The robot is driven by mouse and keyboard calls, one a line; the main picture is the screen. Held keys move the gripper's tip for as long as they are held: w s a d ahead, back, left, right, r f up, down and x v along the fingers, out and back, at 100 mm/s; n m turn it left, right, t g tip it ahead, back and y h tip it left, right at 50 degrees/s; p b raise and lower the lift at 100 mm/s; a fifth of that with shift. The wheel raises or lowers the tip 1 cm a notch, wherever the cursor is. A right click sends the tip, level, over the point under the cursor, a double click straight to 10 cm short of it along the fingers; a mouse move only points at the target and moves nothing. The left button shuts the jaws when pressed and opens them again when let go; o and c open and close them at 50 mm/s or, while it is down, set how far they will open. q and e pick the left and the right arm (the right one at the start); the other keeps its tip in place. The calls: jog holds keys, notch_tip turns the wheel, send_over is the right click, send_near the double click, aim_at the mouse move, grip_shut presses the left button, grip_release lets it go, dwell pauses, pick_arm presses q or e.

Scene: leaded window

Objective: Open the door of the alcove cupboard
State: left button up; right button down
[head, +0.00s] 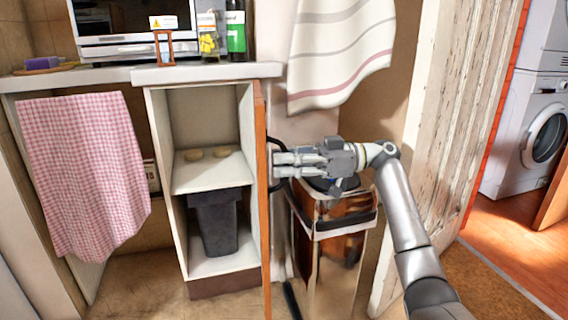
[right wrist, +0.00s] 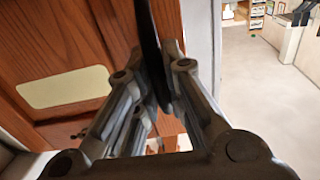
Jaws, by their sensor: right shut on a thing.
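The alcove cupboard (head: 205,122) stands left of the middle in the head view, its inside exposed. Its wooden door (head: 261,205) is swung out and seen nearly edge-on at the cupboard's right side. The dark door handle (head: 273,141) is on the door's right-hand face. My right gripper (head: 277,165) is shut on this handle, coming from the right. In the right wrist view the black handle (right wrist: 150,45) runs between the fingers, close to the wooden door face (right wrist: 55,40). My left gripper is not in view.
A dark bin (head: 215,222) and small yellowish items (head: 207,153) are in the cupboard. A metallic pedal bin (head: 335,240) stands below my right forearm. A pink checked cloth (head: 82,165) hangs at left; a striped towel (head: 338,50) hangs above.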

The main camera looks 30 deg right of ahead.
jog(key=c, duration=1.5)
grip_release()
jog(key=shift+r, duration=0.4)
jog(key=shift+f, duration=0.15)
jog(key=shift+d, duration=0.1)
jog(key=v, duration=1.2)
